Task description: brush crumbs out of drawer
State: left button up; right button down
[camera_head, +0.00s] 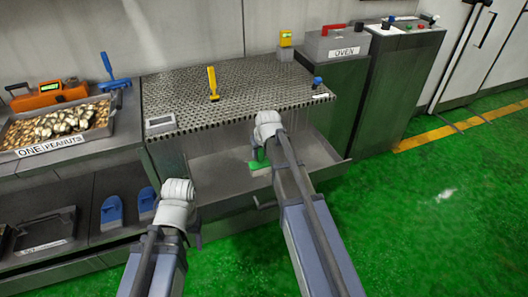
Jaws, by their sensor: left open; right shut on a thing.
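The drawer (325,150) is a grey metal tray standing open below the perforated metal worktop (245,85). My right gripper (260,148) reaches over the drawer and is shut on a green brush (259,167). The brush is low inside the drawer, near its middle, and my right arm partly covers it. I cannot tell whether its bristles touch the drawer floor. My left gripper (195,235) is open at the drawer's front left, and its fingers are mostly hidden by its wrist. I cannot make out any crumbs in the drawer at this size.
A yellow-handled tool (213,83) stands on the worktop. A tray of peanuts (57,128), an orange device (48,95) and a blue-handled tool (107,66) are at left. Blue brushes (111,210) sit on the lower shelf. Green floor is clear at right.

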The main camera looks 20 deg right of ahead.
jog(key=shift+s+a, duration=0.1)
jog(key=shift+a, duration=0.7)
jog(key=shift+a, duration=1.8)
jog(key=shift+w, duration=0.8)
jog(key=shift+d, duration=0.1)
jog(key=shift+d+r, duration=0.1)
jog(key=shift+d, duration=1.65)
jog(key=shift+d, duration=0.1)
jog(key=shift+w+d, duration=0.1)
jog(key=shift+d, duration=1.65)
